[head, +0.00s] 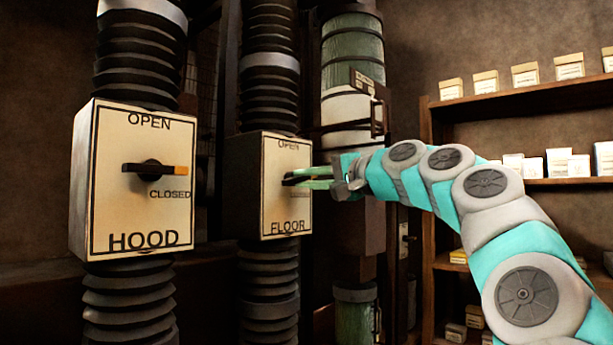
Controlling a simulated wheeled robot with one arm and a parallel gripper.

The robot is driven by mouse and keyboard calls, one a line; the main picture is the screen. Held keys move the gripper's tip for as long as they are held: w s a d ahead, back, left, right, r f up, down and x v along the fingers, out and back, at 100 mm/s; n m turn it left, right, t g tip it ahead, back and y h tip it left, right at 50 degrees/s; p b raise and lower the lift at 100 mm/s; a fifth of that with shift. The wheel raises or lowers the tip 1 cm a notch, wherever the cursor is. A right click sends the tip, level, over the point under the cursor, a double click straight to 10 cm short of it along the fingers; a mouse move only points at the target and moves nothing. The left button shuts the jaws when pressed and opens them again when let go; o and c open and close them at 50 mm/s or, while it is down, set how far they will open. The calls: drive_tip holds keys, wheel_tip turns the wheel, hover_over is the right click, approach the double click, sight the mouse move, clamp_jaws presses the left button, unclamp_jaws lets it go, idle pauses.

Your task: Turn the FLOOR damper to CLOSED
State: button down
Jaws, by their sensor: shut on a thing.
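The FLOOR damper box (274,208) is a pale-faced box on a dark ribbed duct, with OPEN at the top, FLOOR at the bottom and a partly hidden label at the right. Its dark handle (289,180) shows only in part and looks roughly horizontal, its right end hidden by my gripper. My gripper (308,178) comes in from the right and is shut on the handle, in front of the box face. The exact handle angle and the grip's depth are hard to tell.
A green and white cylinder (350,60) stands behind my gripper. Wooden shelves (510,100) with small boxes stand at the right, behind my arm.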

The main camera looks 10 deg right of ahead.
drive_tip(key=shift+m+p, duration=1.6)
drive_tip(key=shift+p, duration=0.3)
drive_tip(key=c, duration=0.9)
unclamp_jaws()
drive_tip(key=shift+d, duration=0.1)
drive_tip(key=b+v, duration=0.1)
drive_tip(key=v, duration=0.6)
drive_tip(key=shift+s+d, duration=0.2)
drive_tip(key=shift+s, duration=0.1)
drive_tip(key=shift+a, duration=0.1)
